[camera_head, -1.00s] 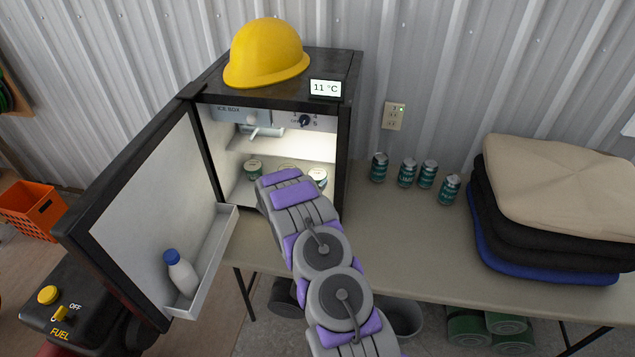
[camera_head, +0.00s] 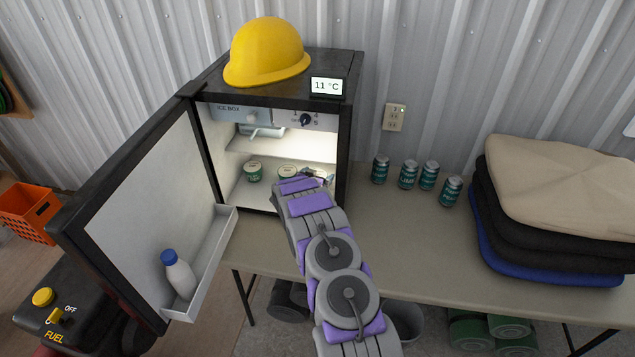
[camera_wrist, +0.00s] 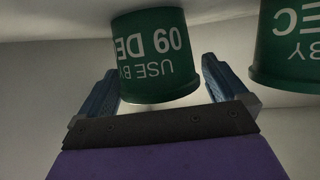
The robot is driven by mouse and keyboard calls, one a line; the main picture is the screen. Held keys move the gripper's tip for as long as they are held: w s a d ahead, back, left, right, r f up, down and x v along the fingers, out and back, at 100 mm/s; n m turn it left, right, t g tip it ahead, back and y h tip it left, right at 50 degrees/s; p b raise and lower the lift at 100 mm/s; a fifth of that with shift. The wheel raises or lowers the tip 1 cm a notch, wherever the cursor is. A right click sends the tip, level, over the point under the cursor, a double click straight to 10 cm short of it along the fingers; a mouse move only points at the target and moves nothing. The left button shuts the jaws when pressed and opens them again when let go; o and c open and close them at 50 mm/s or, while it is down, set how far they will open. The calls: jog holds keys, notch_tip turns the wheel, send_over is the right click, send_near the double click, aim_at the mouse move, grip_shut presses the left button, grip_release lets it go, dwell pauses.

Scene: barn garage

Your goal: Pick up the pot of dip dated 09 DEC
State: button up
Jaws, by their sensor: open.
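The green pot marked USE BY 09 DE, its last letter cut off (camera_wrist: 155,55), shows upside down in the wrist view. It stands on the fridge's lower shelf. My gripper (camera_wrist: 160,72) is open, with one finger on each side of the pot's near part; contact cannot be told. A second green pot (camera_wrist: 288,48) ending in EC is at the right edge, just outside a finger. In the head view, my gripper (camera_head: 320,179) is inside the fridge at the right and hides most of what stands there. Two pots show left of it, one left (camera_head: 253,172) and one middle (camera_head: 287,172).
The black fridge (camera_head: 349,130) has its door (camera_head: 140,215) open to the left, with a bottle (camera_head: 180,275) in the door tray. A yellow helmet (camera_head: 267,52) is on top. Several cans (camera_head: 408,174) and stacked cushions (camera_head: 555,180) are on the table (camera_head: 410,240).

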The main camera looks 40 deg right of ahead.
jog(key=shift+f, duration=0.1)
jog(key=c, duration=1)
jog(key=shift+c, duration=0.2)
